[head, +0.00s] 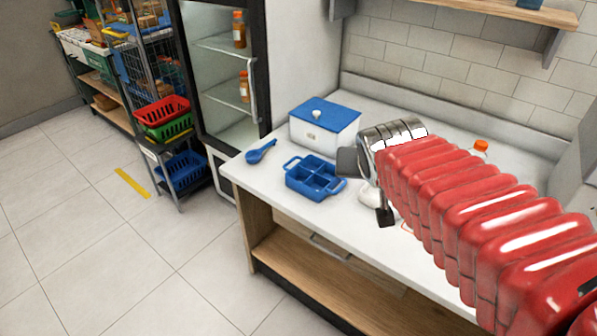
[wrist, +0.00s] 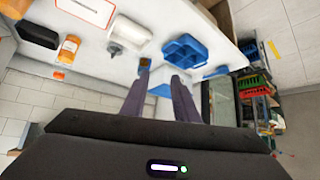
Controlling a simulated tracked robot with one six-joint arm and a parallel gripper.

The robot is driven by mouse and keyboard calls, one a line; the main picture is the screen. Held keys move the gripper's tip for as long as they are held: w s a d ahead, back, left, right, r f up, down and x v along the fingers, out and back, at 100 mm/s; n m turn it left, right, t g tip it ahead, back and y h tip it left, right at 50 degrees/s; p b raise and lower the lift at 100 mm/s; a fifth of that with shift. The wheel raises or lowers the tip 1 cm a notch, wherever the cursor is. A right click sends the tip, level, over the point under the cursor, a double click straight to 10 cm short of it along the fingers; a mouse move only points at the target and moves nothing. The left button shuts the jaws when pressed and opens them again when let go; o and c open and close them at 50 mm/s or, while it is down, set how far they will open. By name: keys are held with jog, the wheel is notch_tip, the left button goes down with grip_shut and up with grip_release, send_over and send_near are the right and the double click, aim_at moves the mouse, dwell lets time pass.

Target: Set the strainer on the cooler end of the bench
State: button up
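A blue long-handled utensil with a rounded bowl (head: 261,152) lies on the white bench top (head: 262,184), at the left end by the glass-door cooler (head: 222,75). It may be the strainer; I cannot see mesh. In the wrist view, a blue sliver of it (wrist: 216,72) shows right of the fingers.
A white box with a blue lid (head: 324,124) stands behind the tray. A white rounded object (head: 369,196) is partly hidden by my gripper. Bare bench top shows around the blue utensil and along the front left edge.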

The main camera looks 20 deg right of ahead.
jog(key=s+a+f+n+g+y, duration=0.2)
jog(key=s+a+f+n+y, duration=0.1)
jog(key=s+a, duration=0.8)
jog(key=shift+s+a+f+n, duration=0.2)
jog(key=shift+s+n, duration=0.5)
jog(key=shift+s, duration=0.4)
jog(key=shift+s, duration=0.1)
